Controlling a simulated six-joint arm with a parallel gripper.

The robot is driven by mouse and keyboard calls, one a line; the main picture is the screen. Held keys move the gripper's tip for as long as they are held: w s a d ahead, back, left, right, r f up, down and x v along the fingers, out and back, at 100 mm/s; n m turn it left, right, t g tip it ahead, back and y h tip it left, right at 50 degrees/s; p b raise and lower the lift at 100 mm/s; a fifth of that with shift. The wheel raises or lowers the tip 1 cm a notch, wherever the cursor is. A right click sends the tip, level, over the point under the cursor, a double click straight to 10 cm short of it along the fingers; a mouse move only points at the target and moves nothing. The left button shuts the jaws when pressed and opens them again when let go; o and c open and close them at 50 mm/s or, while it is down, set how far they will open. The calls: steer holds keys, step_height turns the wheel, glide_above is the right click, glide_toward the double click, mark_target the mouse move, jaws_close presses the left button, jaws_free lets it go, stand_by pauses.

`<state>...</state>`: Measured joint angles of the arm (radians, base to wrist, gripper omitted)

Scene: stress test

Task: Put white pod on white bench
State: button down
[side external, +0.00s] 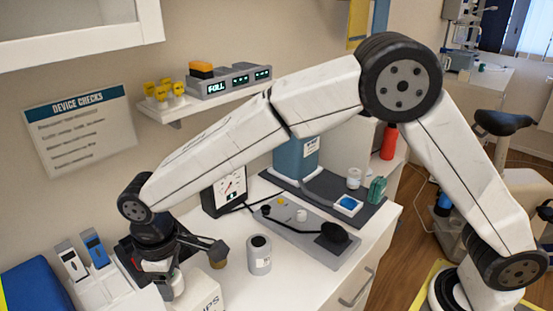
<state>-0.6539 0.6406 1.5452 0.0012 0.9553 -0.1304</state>
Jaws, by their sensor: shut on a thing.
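My gripper (165,262) is low at the left of the side external view, pointing down over the left part of the white bench (312,262). It is shut on a pale piece (166,281), which looks like the white pod. My dark gripper parts cover much of it, and I cannot tell whether it touches anything below. The bench has a flat white top with a drawer in its front.
A grey-white canister (260,256) stands upright right of my gripper. Beyond it are a grey plate with a black lever (310,232), a dial gauge (230,189) and a dark mat (369,211). A lettered white box (208,298) and a slotted holder (100,287) are close by.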

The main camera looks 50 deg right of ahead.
steer(key=s+d, duration=0.8)
steer(key=d, duration=0.5)
glide_above(273, 308)
steer(key=s+a, duration=0.1)
step_height(273, 308, down, 7)
steer(key=shift+a+f, duration=0.2)
steer(key=shift+s+f, duration=0.1)
steer(key=shift+f, duration=2.1)
steer(key=shift+f, duration=1.8)
